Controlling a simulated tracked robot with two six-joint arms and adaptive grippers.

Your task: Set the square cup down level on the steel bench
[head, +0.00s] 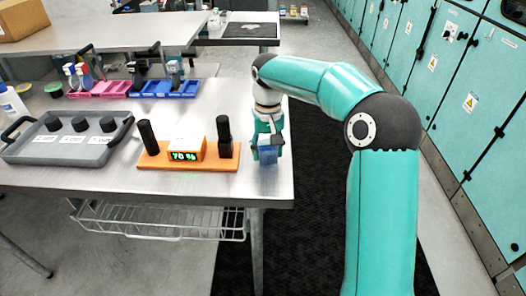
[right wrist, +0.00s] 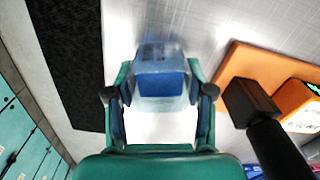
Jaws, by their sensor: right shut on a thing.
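My right gripper (head: 268,147) is shut on the square cup (head: 268,158), a small see-through cup with blue in it. In the right wrist view the cup (right wrist: 160,82) sits between the two fingers of the gripper (right wrist: 158,94). The cup is over the front right corner of the steel bench (head: 200,190), right of the orange board. It looks about upright; I cannot tell whether its base touches the bench. The fingers hide part of it in the head view. My left gripper is not in view.
The orange board (head: 190,165) with a display reading 70 % and two black posts stands close left of the cup. A grey tray (head: 30,150) with black knobs lies farther left. Pink and blue bins (head: 165,89) stand behind. The bench's right edge is close, with a dark mat (head: 325,190) below.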

